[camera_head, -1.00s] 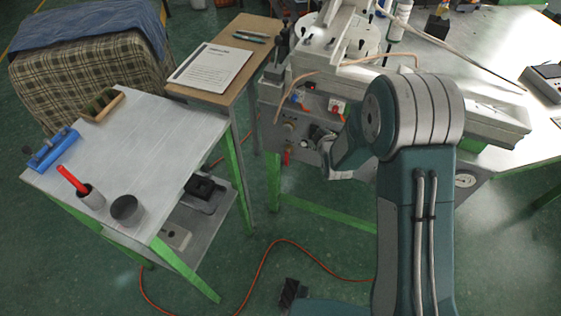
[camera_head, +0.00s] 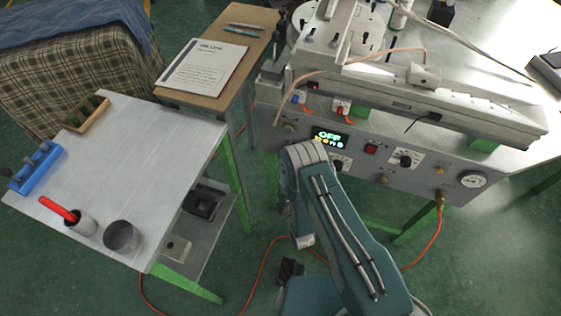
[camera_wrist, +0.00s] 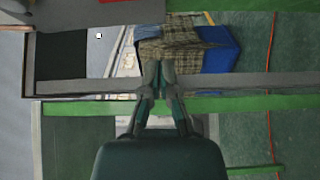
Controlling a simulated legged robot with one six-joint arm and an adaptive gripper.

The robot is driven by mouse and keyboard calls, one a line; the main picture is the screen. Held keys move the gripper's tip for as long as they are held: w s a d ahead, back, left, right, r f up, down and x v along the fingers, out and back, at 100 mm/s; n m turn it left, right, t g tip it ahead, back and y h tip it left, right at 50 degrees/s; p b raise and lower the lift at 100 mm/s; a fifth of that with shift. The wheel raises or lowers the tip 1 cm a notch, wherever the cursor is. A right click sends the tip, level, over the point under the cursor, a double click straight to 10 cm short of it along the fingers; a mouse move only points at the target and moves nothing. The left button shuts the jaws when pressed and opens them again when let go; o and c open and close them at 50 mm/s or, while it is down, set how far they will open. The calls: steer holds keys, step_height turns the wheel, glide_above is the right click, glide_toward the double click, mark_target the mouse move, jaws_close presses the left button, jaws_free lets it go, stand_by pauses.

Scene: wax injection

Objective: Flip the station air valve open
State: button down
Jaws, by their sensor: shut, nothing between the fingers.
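The wax injection station's front panel (camera_head: 370,160) faces me in the head view, with a lit green display (camera_head: 331,137), knobs, a red switch (camera_head: 371,149) and a pressure gauge (camera_head: 473,179). A brass fitting (camera_head: 440,196) with an orange hose hangs at its lower right. I cannot tell for certain which part is the air valve; my arm covers the area below the panel's left end. My gripper (camera_wrist: 158,72) is shut and empty in the wrist view, touching nothing I can make out. It is hidden behind my arm in the head view.
A side table (camera_head: 150,170) at left carries a blue rack (camera_head: 37,167), a cup with a red-handled tool and a grey cup (camera_head: 122,238). A wooden stand (camera_head: 225,80) holds a paper sheet. An orange hose (camera_head: 262,275) crosses the floor.

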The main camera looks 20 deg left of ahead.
steer(key=x, duration=1)
steer(key=shift+w+a, duration=0.1)
steer(key=shift+d+f, duration=0.1)
steer(key=shift+d, duration=1.9)
steer(key=shift+s+d+n+g+h, duration=0.3)
steer(key=shift+n+g, duration=0.1)
steer(key=shift+n, duration=0.2)
steer(key=d+r+n+g+h, duration=0.2)
steer(key=d+r+n+h, duration=0.1)
steer(key=d+n+h, duration=0.2)
steer(key=shift+d+n+g, duration=0.25)
steer(key=shift+n+g, duration=0.05)
steer(key=shift+g, duration=0.1)
steer(key=shift+s+a, duration=0.1)
